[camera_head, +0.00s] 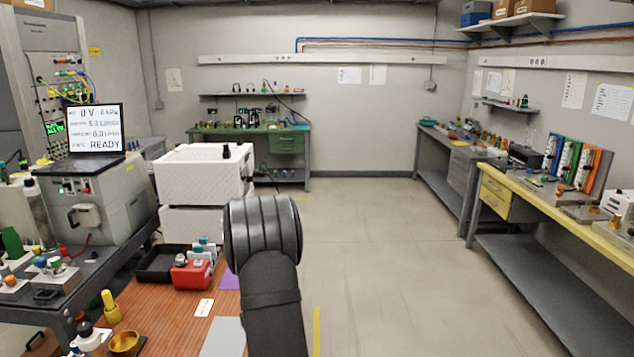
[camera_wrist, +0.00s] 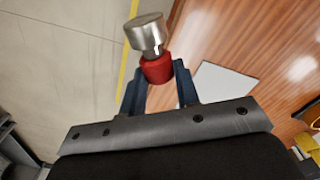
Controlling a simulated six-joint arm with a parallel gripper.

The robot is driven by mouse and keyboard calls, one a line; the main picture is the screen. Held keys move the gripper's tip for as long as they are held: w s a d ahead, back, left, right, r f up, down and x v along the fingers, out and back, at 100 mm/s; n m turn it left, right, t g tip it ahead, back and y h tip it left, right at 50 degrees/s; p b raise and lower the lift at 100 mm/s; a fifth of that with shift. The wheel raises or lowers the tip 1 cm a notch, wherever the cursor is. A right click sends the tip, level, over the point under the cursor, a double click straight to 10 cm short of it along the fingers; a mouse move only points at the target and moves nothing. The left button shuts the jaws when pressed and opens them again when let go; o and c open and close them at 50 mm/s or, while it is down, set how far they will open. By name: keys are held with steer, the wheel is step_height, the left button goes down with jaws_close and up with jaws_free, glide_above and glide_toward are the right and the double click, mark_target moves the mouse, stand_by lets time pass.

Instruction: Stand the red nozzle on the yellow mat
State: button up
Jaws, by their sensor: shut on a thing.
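In the wrist view, my gripper (camera_wrist: 160,76) is shut on the red nozzle (camera_wrist: 157,69). The nozzle has a red body between the two dark fingers and a silver metal cylinder joined to it, which points away from the fingers and is tilted in the picture. Behind it are the grey floor and the edge of the wooden bench, so it is held near that edge. In the head view my arm fills the lower middle; the gripper and nozzle are not visible there. I cannot make out a yellow mat in either view.
The wooden bench (camera_head: 155,318) holds a grey-white sheet (camera_head: 222,338), a purple mat (camera_head: 230,277), a red holder with bottles (camera_head: 192,273), a black tray (camera_head: 160,263), a brass dish (camera_head: 124,344) and a yellow object (camera_head: 110,308). White crates (camera_head: 200,172) stand behind.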

steer(key=s+d+f+m, duration=0.1)
steer(key=s+d+m, duration=0.2)
steer(key=d, duration=0.4)
steer(key=s+d+f+m, duration=0.2)
steer(key=s+d+m, duration=0.1)
steer(key=d, duration=0.5)
steer(key=shift+m, duration=0.3)
